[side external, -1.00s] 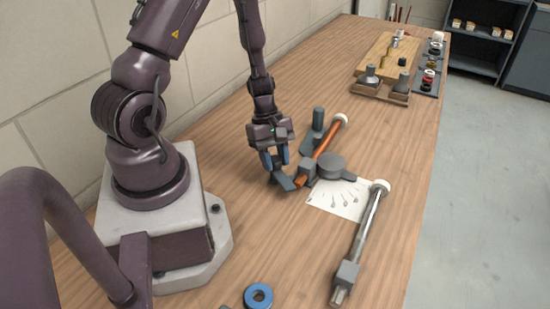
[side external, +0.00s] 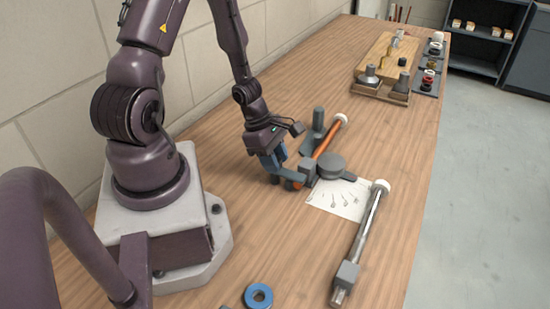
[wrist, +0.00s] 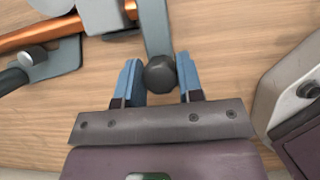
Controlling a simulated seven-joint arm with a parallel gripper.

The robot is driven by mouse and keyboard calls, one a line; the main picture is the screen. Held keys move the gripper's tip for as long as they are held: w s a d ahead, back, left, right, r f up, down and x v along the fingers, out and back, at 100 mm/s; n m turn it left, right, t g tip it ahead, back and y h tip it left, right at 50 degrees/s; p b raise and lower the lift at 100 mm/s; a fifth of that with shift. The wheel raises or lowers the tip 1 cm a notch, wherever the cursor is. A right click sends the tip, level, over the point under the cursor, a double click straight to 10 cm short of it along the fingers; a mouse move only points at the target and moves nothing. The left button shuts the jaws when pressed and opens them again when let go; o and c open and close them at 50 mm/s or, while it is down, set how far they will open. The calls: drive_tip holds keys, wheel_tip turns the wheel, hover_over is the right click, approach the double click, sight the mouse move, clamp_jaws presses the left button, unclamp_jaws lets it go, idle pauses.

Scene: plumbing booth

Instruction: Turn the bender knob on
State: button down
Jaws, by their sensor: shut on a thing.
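The bender (side external: 331,165) is a grey disc-shaped tool on the wooden bench, with an orange copper pipe (side external: 328,138) running through it. A flat grey lever (side external: 294,173) extends from it to the left. At the lever's end is a dark faceted knob (wrist: 160,75), seen in the wrist view. My gripper (wrist: 160,80) has its two blue fingers on either side of this knob and is shut on it. In the side view my gripper (side external: 272,165) hides the knob.
A white sheet with drawn marks (side external: 340,198) lies under the bender's front. A metal pipe (side external: 368,228) with a white end lies to the right. A blue ring (side external: 259,296) is at the front. A wooden board (side external: 388,58) stands farther back. Bare bench lies left of my gripper.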

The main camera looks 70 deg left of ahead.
idle(0.4)
drive_tip(key=c, duration=0.8)
unclamp_jaws()
drive_tip(key=shift+o, duration=0.2)
drive_tip(key=shift+r, duration=0.1)
drive_tip(key=v, duration=1.3)
drive_tip(key=d+r+m+t+y, duration=0.1)
drive_tip(key=d+r+m, duration=0.6)
drive_tip(key=m, duration=0.6)
drive_tip(key=s+d+r+m+t+y, duration=0.1)
drive_tip(key=d+r+m+y, duration=0.1)
drive_tip(key=d+r+m, duration=0.5)
wheel_tip(320, 180, up, 4)
drive_tip(key=m, duration=0.7)
drive_tip(key=shift+s+d, duration=0.3)
drive_tip(key=shift+s, duration=0.05)
